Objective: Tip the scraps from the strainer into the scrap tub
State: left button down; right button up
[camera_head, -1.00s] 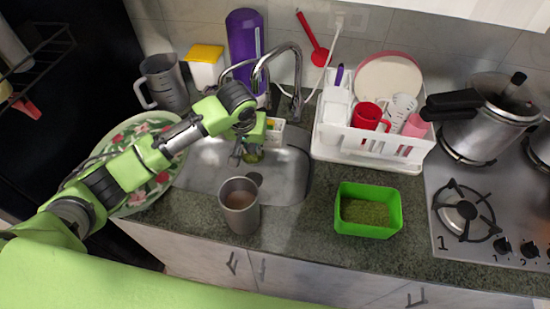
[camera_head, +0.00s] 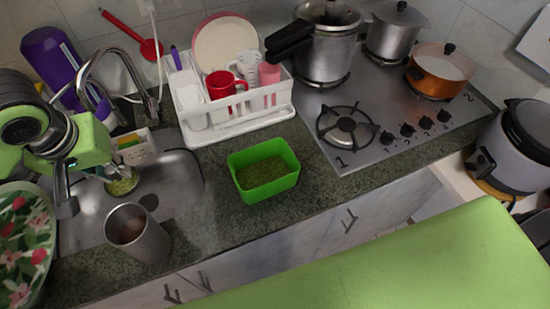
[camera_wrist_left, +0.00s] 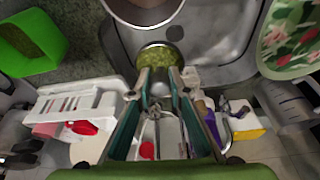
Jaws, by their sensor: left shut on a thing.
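The strainer (camera_head: 122,184) is a small round metal-rimmed piece with green scraps in it, low over the sink. It also shows in the left wrist view (camera_wrist_left: 160,54), just beyond my fingertips, its bowl facing the camera. My left gripper (camera_head: 70,195) is at the left of the head view, beside the strainer; in the wrist view its fingers (camera_wrist_left: 158,84) are closed on the strainer's handle, which is mostly hidden. The scrap tub (camera_head: 264,170) is a bright green open box on the counter, right of the sink, with green matter inside. My right gripper is not in view.
A metal cup (camera_head: 138,235) with brown contents stands at the sink's front edge. The faucet (camera_head: 125,70) and sponge caddy (camera_head: 137,150) are behind the strainer. A white dish rack (camera_head: 240,122) stands behind the tub. A floral plate (camera_head: 22,240) is at left.

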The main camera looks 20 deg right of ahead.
aim_at(262, 171)
jog(key=k+z, duration=0.25)
jog(key=z, duration=0.25)
jog(key=k+z, duration=0.25)
jog(key=z, duration=0.2)
